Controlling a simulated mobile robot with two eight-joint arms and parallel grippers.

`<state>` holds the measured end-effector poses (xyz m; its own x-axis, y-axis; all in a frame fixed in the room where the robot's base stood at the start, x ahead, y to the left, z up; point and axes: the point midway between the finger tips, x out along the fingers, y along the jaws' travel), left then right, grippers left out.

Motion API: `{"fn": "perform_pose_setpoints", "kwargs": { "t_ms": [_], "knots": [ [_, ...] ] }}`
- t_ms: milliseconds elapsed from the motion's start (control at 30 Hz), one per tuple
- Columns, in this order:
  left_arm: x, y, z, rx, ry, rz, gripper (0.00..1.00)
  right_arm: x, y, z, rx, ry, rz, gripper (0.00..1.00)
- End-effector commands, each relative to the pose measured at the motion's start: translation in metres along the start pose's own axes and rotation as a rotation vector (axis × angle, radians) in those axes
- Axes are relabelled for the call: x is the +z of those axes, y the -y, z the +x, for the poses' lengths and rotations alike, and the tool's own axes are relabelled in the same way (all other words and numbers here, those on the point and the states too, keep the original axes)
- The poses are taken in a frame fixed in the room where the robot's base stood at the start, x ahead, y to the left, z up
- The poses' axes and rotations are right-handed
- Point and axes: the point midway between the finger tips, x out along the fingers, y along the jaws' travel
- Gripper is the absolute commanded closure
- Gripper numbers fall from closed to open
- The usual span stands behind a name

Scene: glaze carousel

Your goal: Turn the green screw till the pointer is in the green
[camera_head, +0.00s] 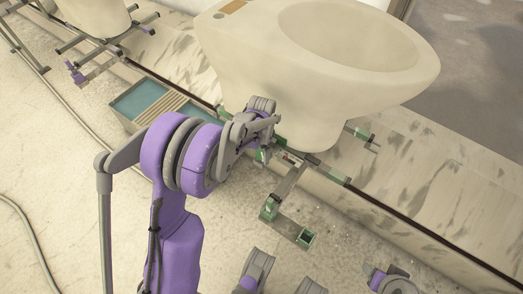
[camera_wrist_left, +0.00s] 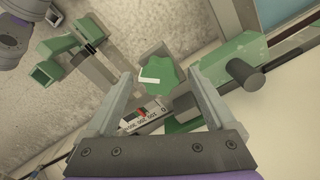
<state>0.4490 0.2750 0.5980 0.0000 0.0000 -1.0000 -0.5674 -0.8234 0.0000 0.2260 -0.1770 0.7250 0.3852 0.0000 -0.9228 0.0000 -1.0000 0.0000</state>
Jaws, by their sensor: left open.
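The green screw (camera_wrist_left: 165,73) is a lobed knob with a white mark on its face. In the left wrist view it sits between the two fingers of my left gripper (camera_wrist_left: 160,72), with a gap visible to each side. My left gripper (camera_head: 264,152) is open, at the carrier's edge below the basin in the head view. The screw is not clear there behind the gripper. A white gauge strip (camera_wrist_left: 146,116) with dark print and a small red-orange mark lies below the screw in the wrist view. I cannot tell whether its pointer is in the green.
A large cream ceramic basin (camera_head: 290,75) overhangs the work spot. A grey arm with green ends (camera_head: 286,222) sticks out over the floor. A blue tray with slats (camera_head: 150,103) lies to the left. A dark round peg (camera_wrist_left: 247,75) stands right of the screw.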

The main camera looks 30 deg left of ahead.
Motion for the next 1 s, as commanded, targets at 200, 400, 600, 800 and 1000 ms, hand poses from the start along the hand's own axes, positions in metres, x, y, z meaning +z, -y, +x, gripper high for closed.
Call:
{"fn": "perform_pose_setpoints", "kwargs": {
  "t_ms": [200, 400, 600, 800, 1000],
  "knots": [
    [0.0, 0.0, -0.035, 0.0, -0.001, 0.0, 0.11, -0.004, 0.0, -0.011, 0.0, -0.004, 0.0, 0.4],
    [0.001, 0.0, -0.076, 0.0, 0.0, 0.0, 0.11, -0.007, 0.0, -0.022, 0.0, -0.008, 0.0, 0.4],
    [0.0, 0.0, -0.101, 0.0, 0.0, 0.0, 0.11, -0.01, 0.0, -0.028, 0.0, -0.01, 0.0, 0.4],
    [0.0, 0.0, -0.107, 0.0, 0.0, 0.0, 0.11, -0.01, 0.0, -0.029, 0.0, -0.011, 0.0, 0.4],
    [0.0, 0.0, -0.106, 0.0, 0.0, 0.0, 0.11, -0.01, 0.0, -0.029, 0.0, -0.011, 0.0, 0.4]
  ]
}}
